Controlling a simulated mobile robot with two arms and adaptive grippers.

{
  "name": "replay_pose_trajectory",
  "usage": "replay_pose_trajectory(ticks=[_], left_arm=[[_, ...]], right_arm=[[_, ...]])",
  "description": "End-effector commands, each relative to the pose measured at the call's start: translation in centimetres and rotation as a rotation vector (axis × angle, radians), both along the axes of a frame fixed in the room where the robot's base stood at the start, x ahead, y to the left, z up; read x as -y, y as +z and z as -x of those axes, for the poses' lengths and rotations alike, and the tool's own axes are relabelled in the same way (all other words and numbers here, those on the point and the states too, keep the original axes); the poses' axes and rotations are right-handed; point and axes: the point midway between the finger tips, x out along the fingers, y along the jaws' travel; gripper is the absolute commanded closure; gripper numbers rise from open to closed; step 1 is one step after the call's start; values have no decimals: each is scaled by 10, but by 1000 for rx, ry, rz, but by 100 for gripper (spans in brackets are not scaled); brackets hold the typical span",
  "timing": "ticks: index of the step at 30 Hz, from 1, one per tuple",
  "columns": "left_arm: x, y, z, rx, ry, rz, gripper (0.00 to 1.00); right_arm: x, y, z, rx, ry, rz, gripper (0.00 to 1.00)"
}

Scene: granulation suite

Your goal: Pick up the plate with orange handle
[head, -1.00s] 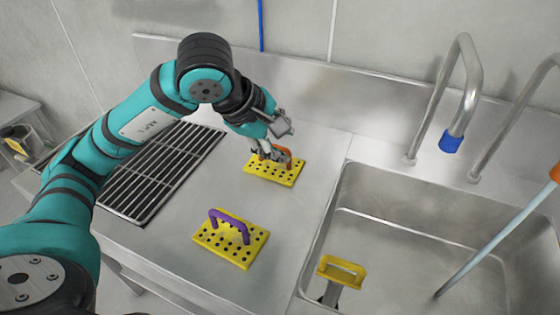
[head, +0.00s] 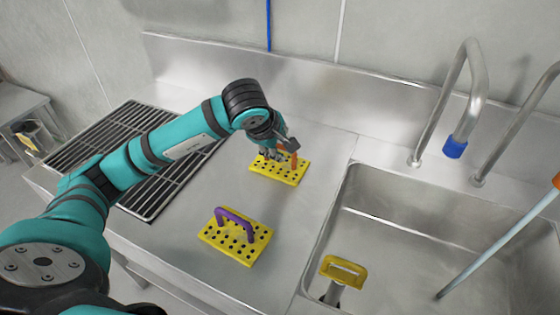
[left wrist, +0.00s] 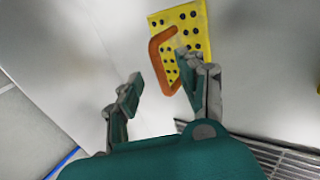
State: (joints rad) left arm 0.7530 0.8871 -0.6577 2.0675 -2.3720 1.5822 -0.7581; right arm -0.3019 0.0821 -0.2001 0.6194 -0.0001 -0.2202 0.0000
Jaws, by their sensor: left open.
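The yellow perforated plate (head: 290,177) with the orange handle (head: 294,160) lies on the steel counter between the drain grate and the sink. My left gripper (head: 271,154) is at this plate, partly covering it and its handle. In the left wrist view the gripper (left wrist: 160,78) is open, with its fingers apart. The orange handle (left wrist: 158,62) reaches into the space between the fingertips, nearer the right-hand finger in the picture. The plate (left wrist: 197,22) shows beyond it. I cannot tell whether a finger touches the handle. My right gripper is out of view.
A second yellow perforated plate (head: 252,249) with a purple handle (head: 236,218) lies nearer on the counter. A black grate (head: 155,190) is set in the counter at left.

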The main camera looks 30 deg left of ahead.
Motion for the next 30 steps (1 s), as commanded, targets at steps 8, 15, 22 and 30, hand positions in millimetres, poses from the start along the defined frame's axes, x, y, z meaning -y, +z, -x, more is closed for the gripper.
replay_pose_trajectory(ticks=[8,15,22,30], left_arm=[[-2,-31,-24,-5,1,2,60],[-3,-39,-30,-1,0,0,60],[-3,-39,-29,-1,0,0,76],[-3,-39,-29,-1,1,1,100]], right_arm=[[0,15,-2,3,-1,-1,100],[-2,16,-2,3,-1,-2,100],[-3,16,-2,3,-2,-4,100],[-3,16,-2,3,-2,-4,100]])
